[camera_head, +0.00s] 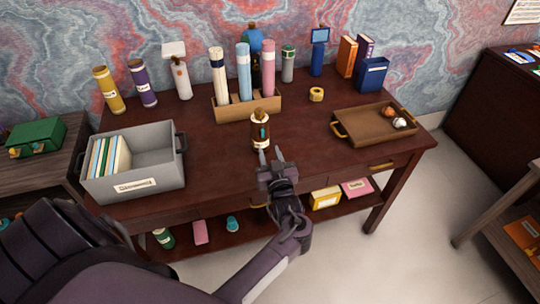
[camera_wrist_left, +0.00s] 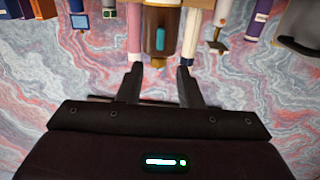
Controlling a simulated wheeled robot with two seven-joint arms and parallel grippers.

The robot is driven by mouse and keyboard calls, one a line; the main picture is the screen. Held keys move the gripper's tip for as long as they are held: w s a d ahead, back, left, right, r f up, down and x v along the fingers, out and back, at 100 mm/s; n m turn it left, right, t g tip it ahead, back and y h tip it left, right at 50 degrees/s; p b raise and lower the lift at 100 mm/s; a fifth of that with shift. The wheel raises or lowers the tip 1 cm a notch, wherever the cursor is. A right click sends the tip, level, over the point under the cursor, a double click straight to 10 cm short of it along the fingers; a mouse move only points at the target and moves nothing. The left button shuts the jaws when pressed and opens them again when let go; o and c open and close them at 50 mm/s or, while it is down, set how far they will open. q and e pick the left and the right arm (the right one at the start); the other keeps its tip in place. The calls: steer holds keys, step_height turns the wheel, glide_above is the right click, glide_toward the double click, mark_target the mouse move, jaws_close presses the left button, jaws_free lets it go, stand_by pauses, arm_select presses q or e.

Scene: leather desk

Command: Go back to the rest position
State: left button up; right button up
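My left gripper (camera_head: 271,154) reaches over the front part of the desk (camera_head: 225,165). Its two fingers are apart with nothing between them. It also shows in the left wrist view (camera_wrist_left: 160,72), with both fingers spread. Just beyond the fingertips stands a brown bottle (camera_head: 260,130) with a teal mark, upright on the desk. The bottle appears upside down in the left wrist view (camera_wrist_left: 162,28). From these views I cannot tell the exact gap between fingertips and bottle. My right gripper is in neither view.
A grey bin (camera_head: 165,178) with books stands at the left. A wooden holder (camera_head: 230,112) with tall tubes stands behind the bottle. A brown tray (camera_head: 360,138) with small items is at the right. Several bottles and books line the back. The desk's front middle is clear.

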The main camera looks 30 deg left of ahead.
arm_select(q)
steer(key=s+d+f+m+g+h, duration=0.25)
steer(key=s+d+m+h, duration=0.25)
steer(key=s+d+h, duration=0.45)
steer(key=s+d+r+m+g+h, duration=0.2)
steer(key=s+r+m+g, duration=0.1)
steer(key=s, duration=0.4)
steer(key=s+d+r+m+g+h, duration=0.1)
steer(key=s+r+m+g+h, duration=0.2)
steer(key=s, duration=0.4)
step_height(320, 180, down, 30)
steer(key=s+g+y, duration=0.1)
steer(key=g, duration=0.1)
steer(key=s+a+f+g, duration=0.1)
steer(key=s+a+f, duration=0.2)
steer(key=s+f, duration=1.6)
steer(key=shift+s+f, duration=0.15)
steer(key=shift+s, duration=0.6)
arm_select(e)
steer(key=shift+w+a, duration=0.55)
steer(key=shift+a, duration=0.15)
